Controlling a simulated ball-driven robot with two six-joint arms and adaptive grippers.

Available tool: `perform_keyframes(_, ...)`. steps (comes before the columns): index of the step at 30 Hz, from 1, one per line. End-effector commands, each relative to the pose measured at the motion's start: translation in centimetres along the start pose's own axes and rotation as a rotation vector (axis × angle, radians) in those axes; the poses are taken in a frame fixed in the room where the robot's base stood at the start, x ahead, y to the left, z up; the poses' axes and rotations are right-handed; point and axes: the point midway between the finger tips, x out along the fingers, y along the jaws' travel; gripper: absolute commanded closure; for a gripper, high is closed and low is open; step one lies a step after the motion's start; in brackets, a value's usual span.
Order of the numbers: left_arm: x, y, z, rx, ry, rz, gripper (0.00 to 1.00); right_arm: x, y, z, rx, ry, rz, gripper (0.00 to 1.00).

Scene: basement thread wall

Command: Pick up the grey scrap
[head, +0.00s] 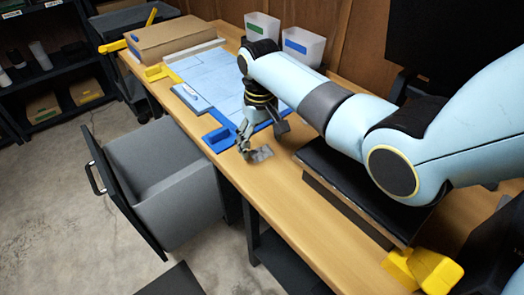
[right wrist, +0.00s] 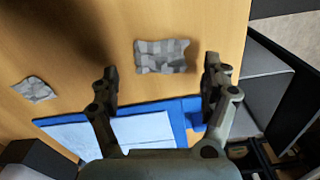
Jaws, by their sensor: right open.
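A crumpled grey scrap (head: 262,154) lies on the wooden bench top, close to the bench's front edge. In the right wrist view the grey scrap (right wrist: 162,56) has a patchy check pattern and lies ahead of the gap between my fingertips. A second, smaller grey scrap (right wrist: 34,90) lies to the left in that view; I cannot make it out in the head view. My right gripper (head: 264,141) is open and empty, pointing down above the bench beside the scrap. It also shows in the right wrist view (right wrist: 161,75). My left gripper is not in view.
A blue-edged mat with pale sheets (head: 215,78) lies just beyond the gripper. An open grey drawer (head: 165,155) juts out in front of the bench. A dark flat board (head: 345,185) and a yellow object (head: 425,268) are at the right. White bins (head: 303,46) stand behind.

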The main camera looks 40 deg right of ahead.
Motion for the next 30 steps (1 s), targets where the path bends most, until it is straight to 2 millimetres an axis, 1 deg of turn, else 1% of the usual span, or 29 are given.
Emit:
perform_keyframes(1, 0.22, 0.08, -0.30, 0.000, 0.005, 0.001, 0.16, 0.78, -0.05, 0.05, 0.000, -0.002, 0.000, 0.19)
perform_keyframes(4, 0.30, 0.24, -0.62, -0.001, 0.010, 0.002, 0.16, 1.54, -0.05, 0.03, 0.000, 0.000, 0.000, 0.19)
perform_keyframes(11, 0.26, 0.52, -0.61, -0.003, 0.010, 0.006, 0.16, 1.64, -0.05, 0.01, 0.000, 0.001, 0.000, 0.19)
perform_keyframes(20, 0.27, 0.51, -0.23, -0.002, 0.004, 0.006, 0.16, 1.62, -0.05, 0.02, 0.000, 0.001, 0.000, 0.57)
perform_keyframes(21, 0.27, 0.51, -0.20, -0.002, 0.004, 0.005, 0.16, 1.62, -0.05, 0.02, 0.000, 0.001, 0.000, 0.59)
perform_keyframes(30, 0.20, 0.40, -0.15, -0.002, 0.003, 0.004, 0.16, 1.34, -0.05, -0.01, 0.000, 0.001, 0.000, 0.59)
